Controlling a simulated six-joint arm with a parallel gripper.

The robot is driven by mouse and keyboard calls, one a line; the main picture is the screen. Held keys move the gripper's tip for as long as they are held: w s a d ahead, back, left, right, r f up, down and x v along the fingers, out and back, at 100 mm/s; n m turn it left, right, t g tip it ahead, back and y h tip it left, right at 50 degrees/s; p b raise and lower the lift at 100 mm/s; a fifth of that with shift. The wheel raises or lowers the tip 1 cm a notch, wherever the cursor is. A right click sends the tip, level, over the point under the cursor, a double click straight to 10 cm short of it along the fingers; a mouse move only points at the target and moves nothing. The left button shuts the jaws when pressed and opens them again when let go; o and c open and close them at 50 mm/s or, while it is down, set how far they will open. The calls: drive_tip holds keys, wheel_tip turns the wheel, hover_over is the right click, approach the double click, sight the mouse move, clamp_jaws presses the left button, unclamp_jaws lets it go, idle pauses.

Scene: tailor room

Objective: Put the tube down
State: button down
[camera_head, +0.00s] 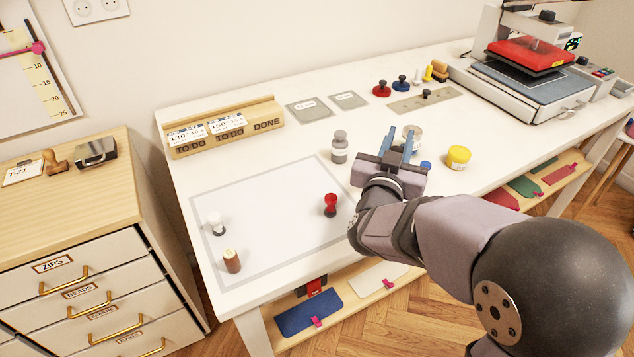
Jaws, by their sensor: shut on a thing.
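My gripper (398,140) is over the middle of the white table, its two blue fingers pointing away from the camera. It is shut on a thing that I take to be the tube. That thing is mostly hidden by the fingers and the wrist, so its shape and tilt cannot be told. A pale jar (415,131) shows just behind and right of the fingers. I cannot tell whether the gripper touches this jar.
A grey bottle (339,148) stands left of my gripper. A blue-capped item (426,165) and a yellow jar (458,157) stand to its right. A pale mat (270,215) holds a red stamp-like piece (330,204) and two small items. A wooden rack (222,131) stands behind.

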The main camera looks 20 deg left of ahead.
drive_tip(key=s+a+r+n+g+y, duration=0.1)
drive_tip(key=s+a+n+y, duration=0.25)
drive_tip(key=s+a, duration=0.5)
drive_tip(key=s+a+r+n+y, duration=0.15)
drive_tip(key=s+a+y, duration=0.4)
drive_tip(key=a, duration=0.65)
drive_tip(key=shift+n+g, duration=0.5)
drive_tip(key=shift+n, duration=0.1)
drive_tip(key=shift+s+f+b, duration=0.15)
drive_tip(key=shift+s+f, duration=0.3)
drive_tip(key=shift+f, duration=1.6)
drive_tip(key=shift+s+f+b, duration=0.1)
drive_tip(key=shift+s+f, duration=0.4)
drive_tip(key=shift+f, duration=1.5)
drive_tip(key=shift+s+f+b, duration=0.15)
drive_tip(key=shift+s+f, duration=0.3)
drive_tip(key=shift+f, duration=1.6)
drive_tip(key=shift+f, duration=0.1)
drive_tip(key=shift+f, duration=0.15)
drive_tip(key=c, duration=1.5)
unclamp_jaws()
drive_tip(key=shift+c, duration=0.2)
